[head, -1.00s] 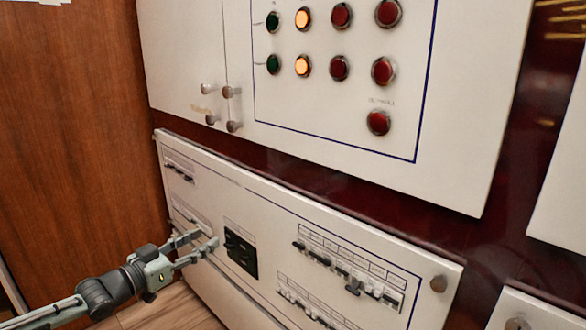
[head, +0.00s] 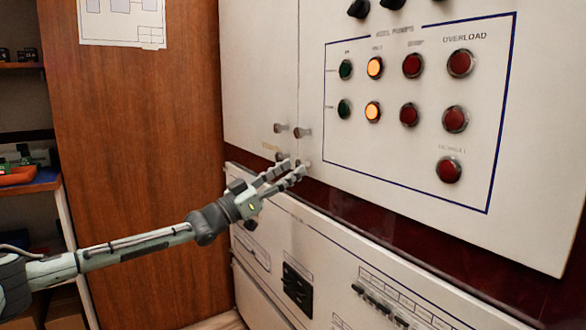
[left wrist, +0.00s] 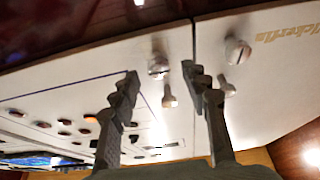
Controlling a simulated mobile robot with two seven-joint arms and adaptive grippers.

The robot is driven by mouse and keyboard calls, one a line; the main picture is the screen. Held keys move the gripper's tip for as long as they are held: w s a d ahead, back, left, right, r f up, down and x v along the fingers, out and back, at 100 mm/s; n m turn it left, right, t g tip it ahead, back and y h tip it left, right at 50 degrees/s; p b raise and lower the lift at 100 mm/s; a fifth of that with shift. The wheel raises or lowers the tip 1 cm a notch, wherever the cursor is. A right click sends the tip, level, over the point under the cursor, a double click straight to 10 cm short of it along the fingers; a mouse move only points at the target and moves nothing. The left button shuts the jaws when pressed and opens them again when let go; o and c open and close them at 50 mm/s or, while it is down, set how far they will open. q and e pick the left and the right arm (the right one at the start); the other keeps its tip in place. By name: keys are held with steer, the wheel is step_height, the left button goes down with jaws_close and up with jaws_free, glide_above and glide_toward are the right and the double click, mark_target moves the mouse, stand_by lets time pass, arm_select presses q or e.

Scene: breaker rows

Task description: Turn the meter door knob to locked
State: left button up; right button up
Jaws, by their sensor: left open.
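Small metal knobs sit on the white upper cabinet doors, on both sides of a vertical seam. In the head view an upper left knob (head: 280,128) and an upper right knob (head: 302,133) show clear. The lower knobs are partly hidden by my left gripper (head: 297,169), which is open with its fingertips close to them. In the left wrist view, two knobs (left wrist: 158,66) (left wrist: 168,99) appear between the open fingers, and two more (left wrist: 236,50) (left wrist: 228,87) lie right of them. I cannot tell which is the meter door knob, or whether a fingertip touches one.
A panel of lamps and buttons (head: 448,170) is on the upper cabinet to the right. The white lower cabinet (head: 335,250) with breaker rows juts out below. A wooden wall (head: 130,130) and shelves (head: 30,190) stand at the left.

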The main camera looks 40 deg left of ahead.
arm_select(q)
steer(key=shift+w+d+r, duration=0.25)
steer(key=shift+w+d, duration=0.05)
steer(key=shift+w, duration=0.25)
arm_select(e)
steer(key=shift+f, duration=0.5)
arm_select(q)
steer(key=shift+c, duration=0.4)
jaws_close()
arm_select(e)
steer(key=shift+w+r, duration=0.1)
steer(key=shift+r, duration=0.1)
